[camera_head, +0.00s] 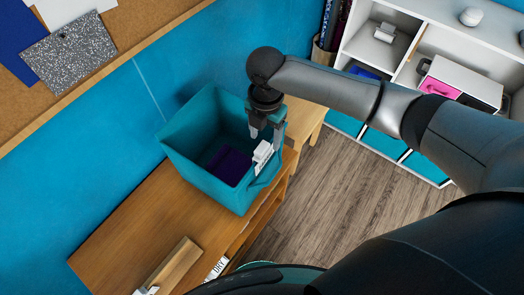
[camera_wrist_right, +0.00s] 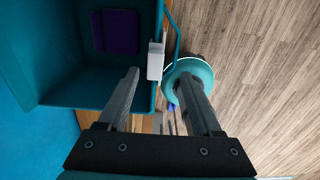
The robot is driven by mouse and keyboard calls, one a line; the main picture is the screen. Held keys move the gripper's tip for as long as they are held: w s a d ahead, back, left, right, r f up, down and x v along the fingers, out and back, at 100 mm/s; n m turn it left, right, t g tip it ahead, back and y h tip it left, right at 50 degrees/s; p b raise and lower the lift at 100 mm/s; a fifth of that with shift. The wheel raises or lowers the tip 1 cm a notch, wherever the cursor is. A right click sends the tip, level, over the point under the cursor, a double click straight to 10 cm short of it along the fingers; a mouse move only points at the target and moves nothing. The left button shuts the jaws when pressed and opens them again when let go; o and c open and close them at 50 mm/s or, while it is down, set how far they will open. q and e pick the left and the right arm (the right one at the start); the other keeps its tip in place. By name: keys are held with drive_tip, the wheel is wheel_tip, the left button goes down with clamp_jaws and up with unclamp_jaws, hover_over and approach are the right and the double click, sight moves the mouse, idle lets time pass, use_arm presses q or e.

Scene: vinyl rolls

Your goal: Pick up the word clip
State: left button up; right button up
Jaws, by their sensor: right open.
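A white clip with dark markings (camera_head: 262,155) sits on the right-hand rim of a teal bin (camera_head: 190,150); I take it for the word clip. In the right wrist view the clip (camera_wrist_right: 155,61) shows on the rim of the bin (camera_wrist_right: 70,103), between and just beyond my fingertips. My right gripper (camera_head: 265,134) is open above that rim, its fingers pointing down; its spread fingers also show in the wrist view (camera_wrist_right: 159,75). I cannot tell whether a finger touches the clip. My left gripper is out of view.
The bin stands on a wooden bench (camera_head: 135,235) against a blue wall and holds a dark purple item (camera_head: 229,165). A white tag reading "DRY" (camera_head: 217,267) shows near the bottom. White shelves (camera_head: 440,45) stand beyond.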

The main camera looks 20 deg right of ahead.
sight(261, 149)
wheel_tip(261, 149, down, 3)
drive_tip(key=shift+f, duration=0.1)
drive_tip(key=shift+a+f, duration=0.1)
drive_tip(key=shift+f, duration=0.3)
drive_tip(key=f, duration=0.2)
drive_tip(key=a+f+b, duration=0.1)
drive_tip(key=f, duration=0.1)
drive_tip(key=shift+f, duration=0.2)
drive_tip(key=shift+d+f, duration=0.1)
drive_tip(key=shift+f, duration=0.15)
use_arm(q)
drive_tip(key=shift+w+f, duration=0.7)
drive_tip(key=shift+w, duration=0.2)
use_arm(e)
drive_tip(key=shift+c, duration=0.2)
drive_tip(key=shift+c, duration=0.7)
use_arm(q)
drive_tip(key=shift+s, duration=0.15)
use_arm(e)
clamp_jaws()
